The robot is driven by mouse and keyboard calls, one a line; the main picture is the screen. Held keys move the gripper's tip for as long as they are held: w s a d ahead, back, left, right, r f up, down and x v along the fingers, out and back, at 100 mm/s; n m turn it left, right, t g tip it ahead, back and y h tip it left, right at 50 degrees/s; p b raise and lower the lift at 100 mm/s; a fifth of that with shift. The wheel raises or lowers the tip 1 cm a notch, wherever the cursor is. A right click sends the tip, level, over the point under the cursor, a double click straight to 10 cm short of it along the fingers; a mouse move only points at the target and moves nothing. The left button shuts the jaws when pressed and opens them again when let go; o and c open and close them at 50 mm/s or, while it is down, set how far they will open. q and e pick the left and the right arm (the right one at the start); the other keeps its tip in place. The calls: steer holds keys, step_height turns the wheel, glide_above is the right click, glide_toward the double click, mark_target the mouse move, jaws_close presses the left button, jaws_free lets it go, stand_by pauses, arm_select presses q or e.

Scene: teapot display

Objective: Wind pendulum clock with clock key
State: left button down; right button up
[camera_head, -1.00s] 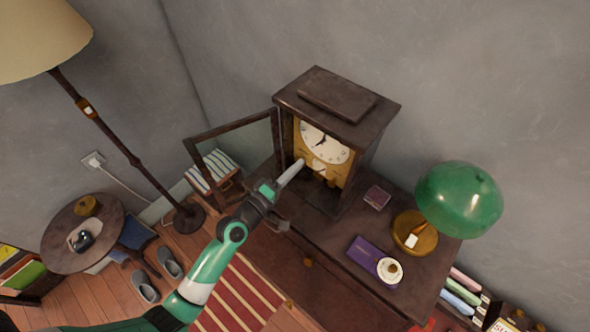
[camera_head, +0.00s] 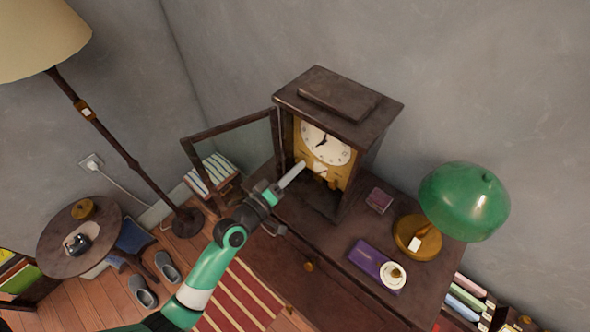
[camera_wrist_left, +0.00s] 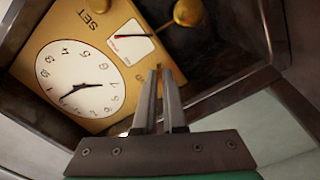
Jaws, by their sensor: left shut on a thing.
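The pendulum clock (camera_head: 338,98) is a dark wooden case on the cabinet, with its glass door (camera_head: 230,140) swung open to the left. Its white dial (camera_head: 325,143) also shows in the left wrist view (camera_wrist_left: 80,78), beside a small gauge (camera_wrist_left: 131,42) and the word SET. A round gold part (camera_wrist_left: 187,12) shows at the top there. My left gripper (camera_head: 303,165) reaches into the case front, just below the dial, its fingers close together. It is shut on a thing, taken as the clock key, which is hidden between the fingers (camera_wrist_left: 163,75). My right gripper is out of view.
On the cabinet top, right of the clock, are a small dark box (camera_head: 379,200), a purple book (camera_head: 368,258), a cup on a saucer (camera_head: 393,276) and a green lamp (camera_head: 463,200). A floor lamp (camera_head: 115,138) and round table (camera_head: 58,257) stand left.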

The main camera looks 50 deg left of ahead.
arm_select(q)
steer(key=shift+f, duration=0.15)
steer(key=c, duration=1)
jaws_free()
